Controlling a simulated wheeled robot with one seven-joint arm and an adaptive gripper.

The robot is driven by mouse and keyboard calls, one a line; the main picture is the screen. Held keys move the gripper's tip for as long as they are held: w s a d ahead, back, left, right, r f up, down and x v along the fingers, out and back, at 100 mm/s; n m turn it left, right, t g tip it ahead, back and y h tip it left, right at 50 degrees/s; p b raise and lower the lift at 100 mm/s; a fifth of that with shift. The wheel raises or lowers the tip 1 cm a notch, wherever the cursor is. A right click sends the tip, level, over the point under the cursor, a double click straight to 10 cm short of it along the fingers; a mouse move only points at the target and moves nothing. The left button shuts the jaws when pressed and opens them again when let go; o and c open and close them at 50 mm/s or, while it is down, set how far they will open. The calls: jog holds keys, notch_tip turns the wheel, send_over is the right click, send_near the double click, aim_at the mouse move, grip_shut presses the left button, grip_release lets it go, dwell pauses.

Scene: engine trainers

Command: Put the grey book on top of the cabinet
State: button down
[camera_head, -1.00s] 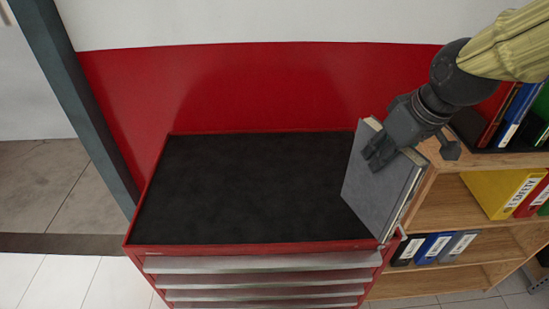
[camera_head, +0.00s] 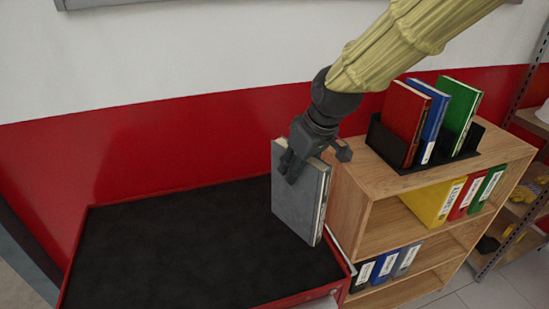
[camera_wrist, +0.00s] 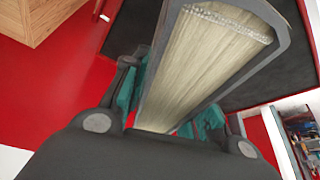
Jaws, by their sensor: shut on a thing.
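The grey book (camera_head: 297,203) is upright, slightly tilted, in my gripper (camera_head: 291,166). My gripper is shut on its upper part. In the wrist view the book (camera_wrist: 205,65) shows its pale page edges between the teal-padded fingers (camera_wrist: 165,105). The red cabinet (camera_head: 185,194) has a black top (camera_head: 180,240), with no other thing on the part in view. The book is at the right end of the cabinet top, beside the shelf. I cannot tell whether its lower edge touches the top.
A wooden shelf (camera_head: 362,199) stands right of the cabinet. On it a black holder (camera_head: 385,141) bears red, blue and green books; binders fill the shelves below. A red and white wall (camera_head: 150,145) is behind. The left and middle of the cabinet top are clear.

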jog(key=shift+w+a+f+p, duration=0.7)
jog(key=shift+w+a+p, duration=0.1)
jog(key=shift+w, duration=0.6)
jog(key=shift+w+a+f+p, duration=0.7)
jog(key=shift+w+p, duration=0.15)
jog(key=shift+w, duration=0.5)
jog(key=shift+w+a+f+p, duration=0.7)
jog(key=shift+w+a+p, duration=0.1)
jog(key=shift+w, duration=0.6)
jog(key=shift+f, duration=0.1)
jog(key=c, duration=1.1)
grip_release()
jog(key=shift+d, duration=0.1)
jog(key=shift+b+v, duration=1.6)
jog(key=shift+v, duration=4.45)
